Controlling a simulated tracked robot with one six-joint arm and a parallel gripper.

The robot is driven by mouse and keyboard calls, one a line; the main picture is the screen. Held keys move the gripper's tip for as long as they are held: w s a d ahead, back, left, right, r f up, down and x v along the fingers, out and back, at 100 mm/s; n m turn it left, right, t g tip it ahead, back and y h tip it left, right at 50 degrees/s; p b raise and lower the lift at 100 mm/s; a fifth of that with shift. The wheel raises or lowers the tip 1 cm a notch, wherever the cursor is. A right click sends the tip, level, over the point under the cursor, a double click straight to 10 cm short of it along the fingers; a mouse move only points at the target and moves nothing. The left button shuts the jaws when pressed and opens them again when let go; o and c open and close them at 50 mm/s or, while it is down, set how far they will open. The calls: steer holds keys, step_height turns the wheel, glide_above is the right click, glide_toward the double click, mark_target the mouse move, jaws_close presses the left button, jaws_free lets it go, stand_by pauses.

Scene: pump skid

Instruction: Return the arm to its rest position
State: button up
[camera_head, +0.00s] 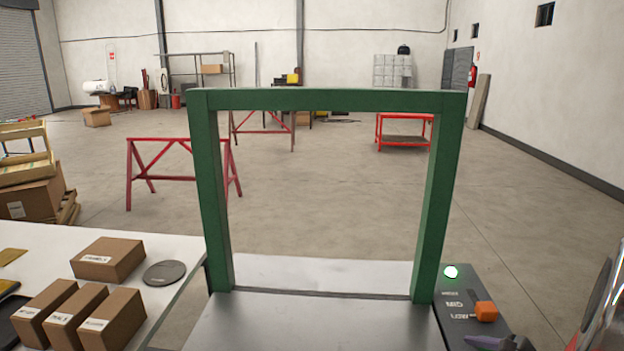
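My gripper cannot be made out in this view, so its opening and anything in it are hidden. A rounded metallic and orange-red shape (604,298) is cut off by the right edge; I cannot tell what it is. A green upright frame (328,100) stands in front of me over a grey metal surface (318,325). A small grey-purple part (490,342) shows at the bottom edge, mostly cut off.
A white table (190,262) at the left bears several cardboard boxes (108,259) and a dark round disc (165,273). Red trestles (160,140) and a red cart (404,130) stand farther back. Open concrete floor (320,190) lies beyond the frame.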

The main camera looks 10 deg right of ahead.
steer(key=a+n+g, duration=0.1)
steer(key=a+n, duration=0.1)
steer(key=a, duration=0.1)
steer(key=s+a+r+n+g+y, duration=0.1)
steer(key=a+n, duration=0.2)
steer(key=a, duration=0.1)
steer(key=s+a+r+n+g+y, duration=0.1)
steer(key=a+n, duration=0.1)
steer(key=a, duration=0.1)
steer(key=shift+s+a+r+n, duration=0.1)
steer(key=shift+a+r+n, duration=0.2)
steer(key=shift+a, duration=0.1)
steer(key=s+a+r+n+h, duration=0.1)
steer(key=s+a+r+n, duration=0.2)
steer(key=a+r+n, duration=0.2)
steer(key=s+a+r+n+g+h, duration=0.1)
steer(key=s+a+r+n, duration=0.3)
steer(key=a+n, duration=0.5)
steer(key=s+a+r+n+g+h, duration=0.1)
steer(key=s+a+r+n+h, duration=0.1)
steer(key=s+a+r+n, duration=0.2)
steer(key=a+r+n, duration=0.1)
steer(key=a+n, duration=0.2)
steer(key=a, duration=0.1)
steer(key=shift+r, duration=0.4)
